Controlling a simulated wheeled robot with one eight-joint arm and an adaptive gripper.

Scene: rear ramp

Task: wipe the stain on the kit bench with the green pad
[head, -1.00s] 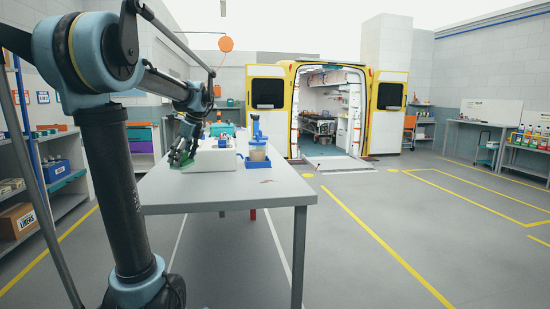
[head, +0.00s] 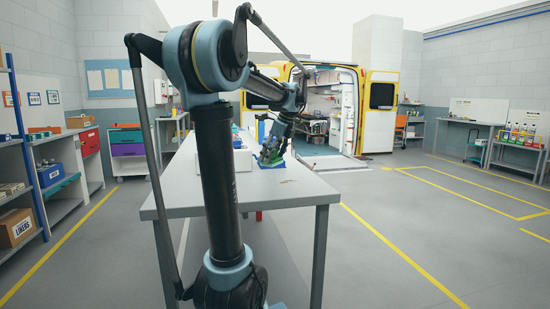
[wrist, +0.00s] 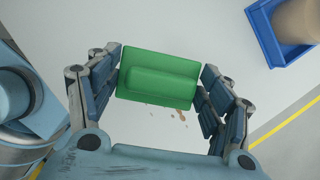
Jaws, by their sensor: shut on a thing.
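The green pad (wrist: 160,85) is held between the two fingers of my gripper (wrist: 161,72) in the wrist view. The fingers press on its left and right ends. In the head view my gripper (head: 268,157) is low over the kit bench (head: 180,190), and only a sliver of green shows there. The stain (wrist: 183,116) shows as small brown flecks just beyond the pad's lower edge in the wrist view. It is a faint mark on the bench in the head view (head: 288,181). I cannot tell whether the pad touches the bench, or whether it covers more stain.
A blue tray (wrist: 262,35) with a beige container (wrist: 297,18) stands to the upper right in the wrist view. A white box (head: 241,163) stands left of my gripper in the head view. The bench's near end is clear.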

